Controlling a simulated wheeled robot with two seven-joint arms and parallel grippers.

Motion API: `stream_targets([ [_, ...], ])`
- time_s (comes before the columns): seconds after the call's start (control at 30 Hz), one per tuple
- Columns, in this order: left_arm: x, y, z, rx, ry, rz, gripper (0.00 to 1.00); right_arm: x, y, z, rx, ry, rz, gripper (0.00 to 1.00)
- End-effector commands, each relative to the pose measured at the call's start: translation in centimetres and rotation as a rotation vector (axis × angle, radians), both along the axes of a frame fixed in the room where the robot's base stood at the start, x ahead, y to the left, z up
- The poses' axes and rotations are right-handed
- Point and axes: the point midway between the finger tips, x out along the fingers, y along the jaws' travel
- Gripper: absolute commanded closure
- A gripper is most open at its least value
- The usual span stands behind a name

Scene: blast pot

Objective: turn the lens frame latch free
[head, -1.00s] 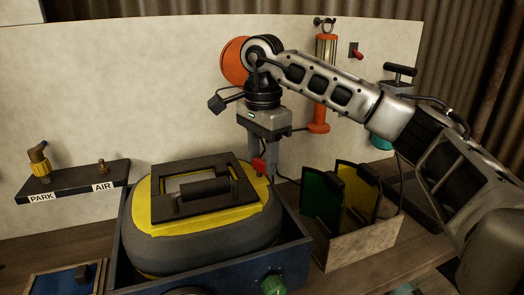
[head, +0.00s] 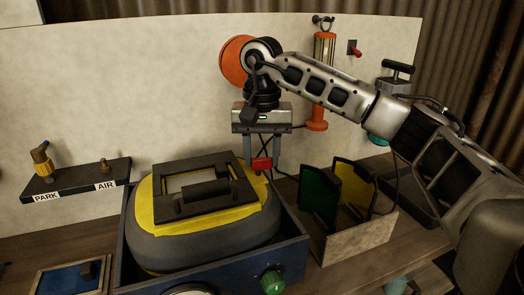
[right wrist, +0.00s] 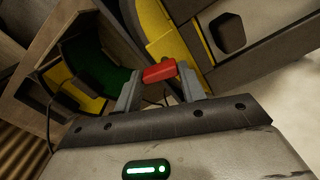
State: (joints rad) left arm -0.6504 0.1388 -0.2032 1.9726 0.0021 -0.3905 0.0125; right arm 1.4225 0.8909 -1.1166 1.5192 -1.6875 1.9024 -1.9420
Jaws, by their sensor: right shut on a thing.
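The yellow and grey blast pot helmet (head: 200,240) sits in a blue tray (head: 122,240). A dark lens frame (head: 167,209) with a bar handle lies on top of it, around a pale window. The small red latch (head: 262,163) is at the frame's far right corner. My right gripper (head: 262,160) points down there, shut on the latch, one finger on each side. In the right wrist view the latch (right wrist: 160,71) lies between the two fingertips, beside the yellow rim. Whether it still touches the frame is unclear. My left gripper is not in view.
A beige box (head: 358,238) with green and yellow lens plates stands close to the right of the tray. A shelf marked PARK and AIR (head: 75,182) is at left. A green knob (head: 272,282) sticks out of the tray's front. A pale panel stands behind.

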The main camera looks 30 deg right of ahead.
Motion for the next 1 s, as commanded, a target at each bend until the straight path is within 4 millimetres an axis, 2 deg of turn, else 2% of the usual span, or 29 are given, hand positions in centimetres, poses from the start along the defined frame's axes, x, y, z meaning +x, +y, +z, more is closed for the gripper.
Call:
stream_targets([
  [0.4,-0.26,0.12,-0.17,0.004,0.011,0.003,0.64,0.17,-0.01,0.07,0.001,0.000,0.211,0.83],
  [1.0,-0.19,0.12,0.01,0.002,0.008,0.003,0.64,0.19,0.00,0.04,0.001,-0.001,0.249,0.83],
])
